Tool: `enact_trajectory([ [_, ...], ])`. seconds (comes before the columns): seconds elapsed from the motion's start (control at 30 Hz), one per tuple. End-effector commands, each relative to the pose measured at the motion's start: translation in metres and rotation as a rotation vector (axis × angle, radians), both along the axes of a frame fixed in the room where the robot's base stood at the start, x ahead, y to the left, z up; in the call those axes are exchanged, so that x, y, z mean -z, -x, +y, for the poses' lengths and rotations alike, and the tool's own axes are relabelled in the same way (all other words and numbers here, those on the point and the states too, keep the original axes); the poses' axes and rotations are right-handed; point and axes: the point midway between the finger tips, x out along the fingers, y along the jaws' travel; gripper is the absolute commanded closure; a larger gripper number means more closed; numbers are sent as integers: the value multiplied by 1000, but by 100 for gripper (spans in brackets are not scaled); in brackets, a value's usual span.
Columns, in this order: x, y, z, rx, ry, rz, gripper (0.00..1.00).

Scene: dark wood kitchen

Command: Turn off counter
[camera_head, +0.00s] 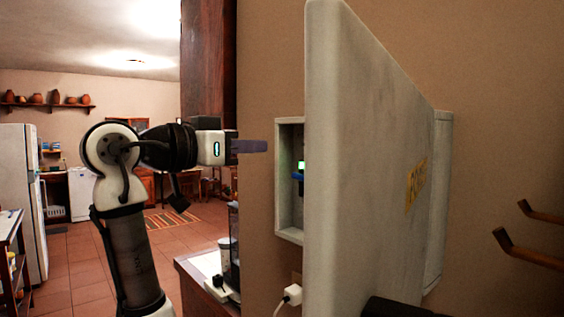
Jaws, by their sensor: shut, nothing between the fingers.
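A grey-white electrical box (289,190) is set on the beige wall. Its large door (365,150) stands swung open toward me, with a yellow label on its face. Inside the box a small green-lit device with a blue part (299,172) shows just at the door's edge; the rest of the inside is hidden behind the door. My gripper (265,146) is shut and empty, pointing right, a little left of the box opening and slightly above the blue part. It appears apart from the box.
A white plug (291,294) sits in an outlet below the box. A counter (200,272) with small appliances is at lower left of it. Wooden pegs (535,247) stick out at the right. A fridge (22,190) and open tiled floor lie at the left.

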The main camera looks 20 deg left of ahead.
Motion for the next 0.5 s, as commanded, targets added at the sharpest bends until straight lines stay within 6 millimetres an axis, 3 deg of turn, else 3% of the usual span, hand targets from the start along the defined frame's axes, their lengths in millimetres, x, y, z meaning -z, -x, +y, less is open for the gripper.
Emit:
enact_trajectory([
  [0.17, -2, -17, -11, 3, 1, 2, 100],
  [0.5, -3, -77, -51, 2, 1, 2, 100],
])
